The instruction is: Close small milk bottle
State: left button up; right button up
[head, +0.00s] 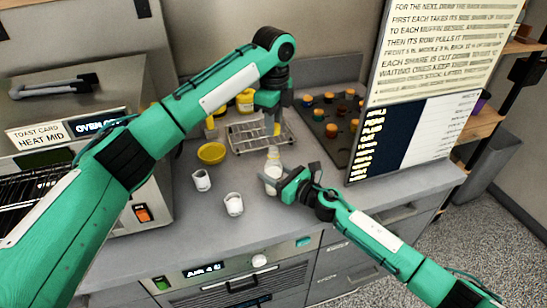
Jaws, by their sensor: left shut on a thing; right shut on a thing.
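The small milk bottle (273,160) is white and stands upright on the grey counter near its front middle. My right gripper (273,183) comes in from the right and is shut on the lower part of the bottle. My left gripper (277,118) points down above and slightly behind the bottle. It is shut on a small yellow piece (277,129) that looks like a cap, held apart from the bottle top. The gripper hides part of this piece.
A yellow bowl (211,153) and two white cups (234,204) stand to the left. A wire rack (246,136) and a dark tray (333,122) with several small items lie behind. A tall sign board (425,125) stands at right; a toaster oven (140,190) stands at left.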

aim_at(273, 149)
pick_arm(q)
jog(key=shift+f, duration=2.1)
jog(key=shift+f, duration=0.9)
jog(key=shift+f, duration=0.55)
jog(key=m, duration=2)
jog(key=shift+m, duration=0.3)
